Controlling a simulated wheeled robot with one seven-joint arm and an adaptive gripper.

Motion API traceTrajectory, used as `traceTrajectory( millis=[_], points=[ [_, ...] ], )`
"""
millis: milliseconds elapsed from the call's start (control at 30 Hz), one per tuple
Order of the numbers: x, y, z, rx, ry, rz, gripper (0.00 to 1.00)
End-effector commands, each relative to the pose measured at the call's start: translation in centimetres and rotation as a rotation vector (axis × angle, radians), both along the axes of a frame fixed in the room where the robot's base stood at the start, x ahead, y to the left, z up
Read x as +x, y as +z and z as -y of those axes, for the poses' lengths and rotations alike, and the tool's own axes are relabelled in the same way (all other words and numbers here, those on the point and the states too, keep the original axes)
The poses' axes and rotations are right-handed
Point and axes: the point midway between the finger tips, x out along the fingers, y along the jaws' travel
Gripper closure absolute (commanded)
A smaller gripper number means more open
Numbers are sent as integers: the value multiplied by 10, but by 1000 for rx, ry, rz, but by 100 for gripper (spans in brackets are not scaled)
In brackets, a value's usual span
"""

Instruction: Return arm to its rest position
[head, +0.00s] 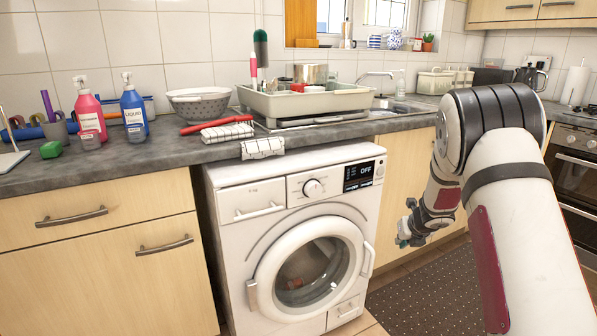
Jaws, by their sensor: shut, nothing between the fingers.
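My arm comes in from the right side of the head view, bent, with its wrist hanging low. My gripper (404,238) is to the right of the washing machine (230,250), below counter height and in front of the wooden cupboard door (400,170). It is small and partly dark in this view. It is shut and I see nothing held in it. It appears apart from the washing machine and the cupboard, but the exact gap is hard to tell.
An oven (572,190) stands at right. A dark mat (430,300) lies on the floor.

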Motion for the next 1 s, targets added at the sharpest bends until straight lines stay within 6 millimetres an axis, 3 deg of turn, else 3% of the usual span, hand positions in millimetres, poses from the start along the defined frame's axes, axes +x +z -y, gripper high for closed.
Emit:
traceTrajectory(
  millis=[33,100,267,400,500,733,1000],
  points=[
    [1,27,2,20,-86,40,100],
    [-3,63,7,65,-239,95,100],
    [-33,140,17,203,-616,213,100],
    [-77,191,19,346,-931,293,100],
    [-117,218,16,458,-1150,336,100],
    [-225,253,-9,712,-1636,375,100],
    [-364,254,-67,955,-2180,302,100]
  ],
)
